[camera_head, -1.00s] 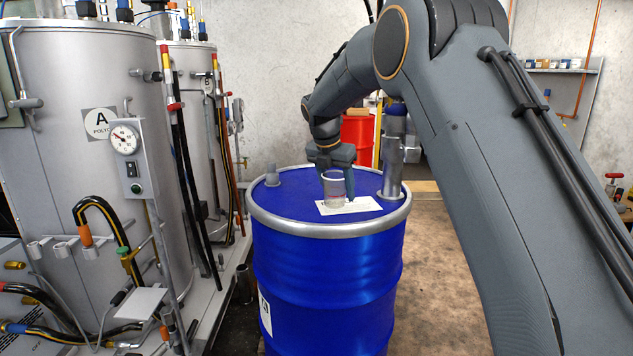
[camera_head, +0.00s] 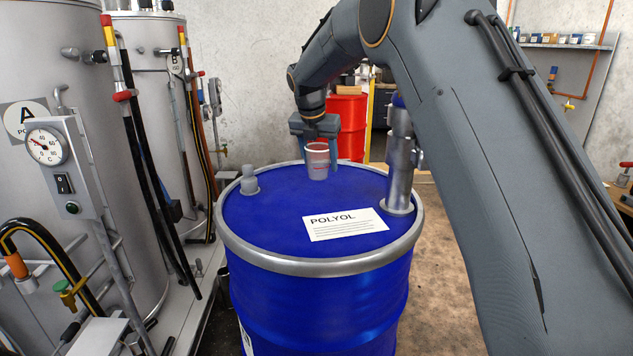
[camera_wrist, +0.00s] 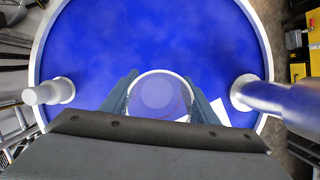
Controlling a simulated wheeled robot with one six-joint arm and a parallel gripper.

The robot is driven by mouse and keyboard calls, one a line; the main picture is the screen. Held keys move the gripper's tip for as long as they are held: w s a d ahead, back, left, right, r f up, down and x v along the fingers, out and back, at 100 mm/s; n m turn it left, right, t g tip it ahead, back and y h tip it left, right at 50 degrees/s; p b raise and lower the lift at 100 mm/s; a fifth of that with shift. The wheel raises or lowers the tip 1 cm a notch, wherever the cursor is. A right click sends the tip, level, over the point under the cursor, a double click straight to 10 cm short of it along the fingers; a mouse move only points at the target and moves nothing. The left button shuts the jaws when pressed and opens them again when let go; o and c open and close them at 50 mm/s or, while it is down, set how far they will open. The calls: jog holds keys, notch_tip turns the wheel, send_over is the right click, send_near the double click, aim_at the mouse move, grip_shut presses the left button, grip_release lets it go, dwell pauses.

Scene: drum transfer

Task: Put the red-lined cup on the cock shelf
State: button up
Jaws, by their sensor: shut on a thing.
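The cup (camera_head: 317,163) is clear and greyish, with a red line near its rim. It is upright above the blue drum's (camera_head: 270,215) lid. My gripper (camera_head: 319,150) is shut on the cup's sides, and the wrist view shows the cup (camera_wrist: 160,92) from above between the two fingers (camera_wrist: 160,80). The cup looks empty. At the lower left, a small pale plate (camera_head: 97,337) sits near a brass cock with a green handle (camera_head: 70,290). It may be the cock shelf; I cannot be sure.
A POLYOL label (camera_head: 345,224) lies on the lid. A grey bung (camera_head: 249,181) and a tall metal pump tube (camera_head: 399,160) rise from the lid. Tank A (camera_head: 50,80), a gauge box (camera_head: 62,165) and black hoses (camera_head: 140,150) crowd the left. A wall shelf (camera_head: 565,45) holds small jars.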

jog(key=shift+d+f+p, duration=0.15)
jog(key=shift+f+p, duration=0.8)
jog(key=shift+f, duration=2.4)
jog(key=shift+f, duration=0.1)
jog(key=o, duration=1)
